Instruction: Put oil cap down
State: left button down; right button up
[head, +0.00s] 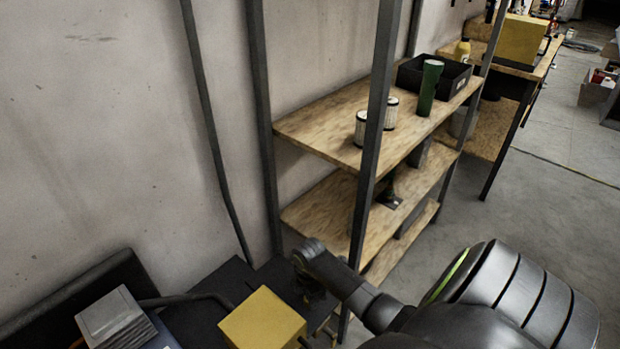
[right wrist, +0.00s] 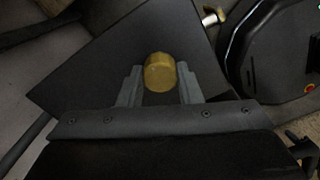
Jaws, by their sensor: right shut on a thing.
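The oil cap (right wrist: 160,70) is a round, gold-yellow piece between the fingertips of my right gripper (right wrist: 159,77) in the right wrist view. The gripper is shut on it. A dark flat surface (right wrist: 95,70) lies behind the cap; I cannot tell whether the cap touches it. In the head view my right arm reaches in from the lower right, and its gripper (head: 312,287) is dark and partly hidden by the wrist, beside a black surface (head: 222,280). The cap cannot be made out there. My left gripper is not in view.
A yellow box (head: 262,320) and a grey stack (head: 117,322) are at the lower left. A shelf rack (head: 300,130) by the wall holds white filters, a green cylinder (head: 429,88) and a black bin (head: 455,75). In the wrist view a black rounded object (right wrist: 275,60) is at right.

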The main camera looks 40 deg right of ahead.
jog(key=o, duration=1.1)
jog(key=shift+o, duration=0.2)
notch_tip(320, 180, up, 12)
jog(key=p, duration=0.1)
jog(key=shift+p, duration=0.3)
